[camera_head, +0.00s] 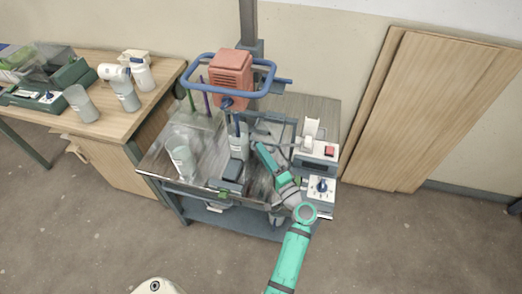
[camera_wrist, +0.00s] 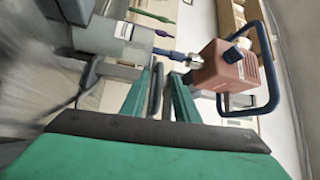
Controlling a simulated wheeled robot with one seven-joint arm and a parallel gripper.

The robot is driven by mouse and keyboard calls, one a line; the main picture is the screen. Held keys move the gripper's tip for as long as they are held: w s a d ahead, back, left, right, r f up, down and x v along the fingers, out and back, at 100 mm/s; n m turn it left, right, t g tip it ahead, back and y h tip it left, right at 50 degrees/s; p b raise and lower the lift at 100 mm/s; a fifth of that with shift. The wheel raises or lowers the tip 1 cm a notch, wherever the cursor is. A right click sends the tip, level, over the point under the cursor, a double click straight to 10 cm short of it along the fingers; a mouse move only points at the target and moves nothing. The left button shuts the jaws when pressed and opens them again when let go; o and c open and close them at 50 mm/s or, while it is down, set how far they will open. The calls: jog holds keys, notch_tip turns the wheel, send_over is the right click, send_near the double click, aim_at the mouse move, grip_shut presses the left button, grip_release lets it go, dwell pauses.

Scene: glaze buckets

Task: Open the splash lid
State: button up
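My gripper (camera_head: 260,150) is over the right part of the metal cart, just right of the grey bucket (camera_head: 238,142) under the mixer. In the wrist view its two green fingers (camera_wrist: 160,80) stand apart. A dark rounded bar (camera_wrist: 155,92) shows between them, with a gap on each side; I cannot tell whether it touches a finger. A grey bar frame (camera_head: 272,125) lies beside the bucket, close to the fingertips. I cannot clearly make out which part is the splash lid. The red mixer motor (camera_head: 230,76) with its blue handle (camera_head: 197,68) is above; the motor also shows in the wrist view (camera_wrist: 222,68).
A clear container (camera_head: 182,158) stands on the left of the cart top (camera_head: 155,165), with a dark box (camera_head: 232,172) near the front. White switch units (camera_head: 322,188) are at the right edge. A wooden table (camera_head: 70,68) is left; boards (camera_head: 430,105) lean on the wall.

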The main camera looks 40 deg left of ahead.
jog(key=v, duration=0.9)
